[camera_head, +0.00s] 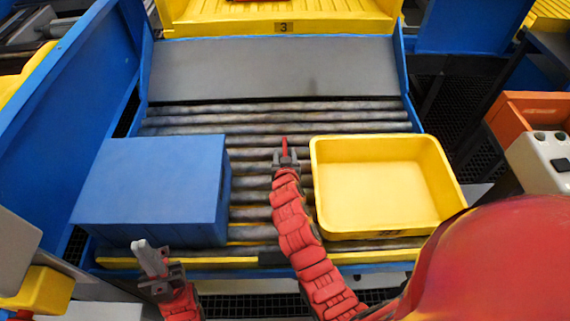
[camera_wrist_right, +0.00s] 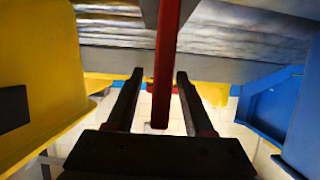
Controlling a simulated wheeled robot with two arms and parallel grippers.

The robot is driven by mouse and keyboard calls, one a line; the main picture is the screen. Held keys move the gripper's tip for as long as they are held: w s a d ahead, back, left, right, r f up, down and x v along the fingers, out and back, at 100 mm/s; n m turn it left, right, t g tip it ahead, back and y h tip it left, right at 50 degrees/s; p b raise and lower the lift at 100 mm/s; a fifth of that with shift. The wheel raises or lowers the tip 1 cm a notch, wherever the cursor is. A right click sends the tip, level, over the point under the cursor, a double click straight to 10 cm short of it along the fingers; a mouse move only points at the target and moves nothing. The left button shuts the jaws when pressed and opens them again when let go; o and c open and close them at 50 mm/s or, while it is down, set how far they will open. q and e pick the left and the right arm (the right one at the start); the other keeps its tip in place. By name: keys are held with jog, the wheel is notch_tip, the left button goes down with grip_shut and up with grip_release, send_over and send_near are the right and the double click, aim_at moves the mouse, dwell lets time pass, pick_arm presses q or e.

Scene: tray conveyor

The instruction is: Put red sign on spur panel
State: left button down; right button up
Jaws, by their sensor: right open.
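A narrow red piece, seen nearly edge-on, is probably the red sign (camera_head: 284,147); it stands at the tip of my right gripper (camera_head: 285,159), over the rollers. In the right wrist view the red piece (camera_wrist_right: 166,65) hangs between the two separated dark fingers of the right gripper (camera_wrist_right: 158,78), with gaps on both sides. My left gripper (camera_head: 152,262) is at the lower left, in front of the blue box; its jaw gap is unclear. I cannot tell which surface is the spur panel; a grey slanted plate (camera_head: 270,70) lies beyond the rollers.
A blue box (camera_head: 150,185) stands left of my right arm on the roller conveyor (camera_head: 250,120). A yellow tray (camera_head: 440,165) stands close on its right. Blue side walls (camera_head: 60,110) flank the conveyor. An orange bin (camera_head: 510,115) is at the far right. The far rollers are clear.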

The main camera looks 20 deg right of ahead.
grip_shut()
dwell(1.4)
